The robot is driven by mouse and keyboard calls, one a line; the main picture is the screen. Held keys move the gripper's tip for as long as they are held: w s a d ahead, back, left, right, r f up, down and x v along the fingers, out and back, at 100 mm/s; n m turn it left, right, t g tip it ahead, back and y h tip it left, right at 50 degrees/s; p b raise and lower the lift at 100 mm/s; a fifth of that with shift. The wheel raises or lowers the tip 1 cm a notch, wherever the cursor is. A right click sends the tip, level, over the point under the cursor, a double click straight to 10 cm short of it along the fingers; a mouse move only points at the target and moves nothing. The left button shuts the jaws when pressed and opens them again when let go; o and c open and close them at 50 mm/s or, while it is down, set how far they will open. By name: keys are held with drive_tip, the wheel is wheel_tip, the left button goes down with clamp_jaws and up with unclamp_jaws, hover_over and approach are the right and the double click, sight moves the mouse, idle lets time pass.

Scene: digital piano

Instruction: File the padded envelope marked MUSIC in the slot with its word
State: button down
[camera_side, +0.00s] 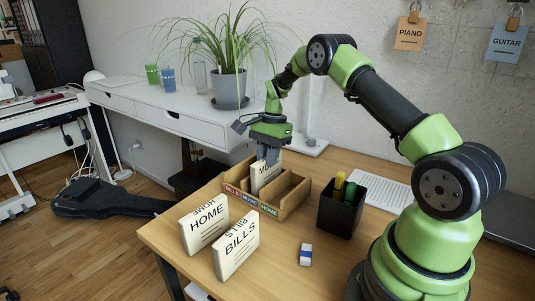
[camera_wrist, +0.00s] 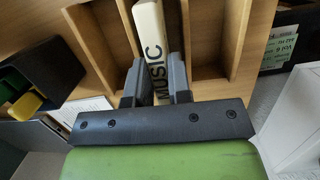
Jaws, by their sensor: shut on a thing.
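The cream padded envelope marked MUSIC (camera_side: 263,178) stands upright in the middle slot of the wooden sorter (camera_side: 293,199). That slot is the one over the blue MUSIC label (camera_side: 250,198). Its lower part is hidden by the sorter's front, so I cannot tell whether it touches the slot floor. My gripper (camera_side: 269,155) is above the sorter, shut on the envelope's top edge. In the wrist view the envelope (camera_wrist: 151,35) runs between my two fingers (camera_wrist: 155,82), with empty slots on both sides.
Padded envelopes marked HOME (camera_side: 206,224) and BILLS (camera_side: 237,245) stand on the table in front of the sorter. A black pen cup (camera_side: 338,214) is close on the sorter's right. A blue and white eraser (camera_side: 305,254) lies on clear wood in front.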

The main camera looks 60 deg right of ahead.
drive_tip(key=c, duration=1)
unclamp_jaws()
drive_tip(key=shift+d+r, duration=0.2)
drive_tip(key=shift+r, duration=0.65)
drive_tip(key=shift+d+r, duration=0.15)
drive_tip(key=shift+r, duration=0.65)
drive_tip(key=shift+d+r, duration=0.2)
drive_tip(key=shift+r, duration=0.65)
drive_tip(key=r, duration=0.3)
drive_tip(key=d+r, duration=0.1)
drive_tip(key=r, duration=0.2)
drive_tip(key=d+r, duration=0.1)
drive_tip(key=r, duration=0.2)
drive_tip(key=shift+r, duration=0.35)
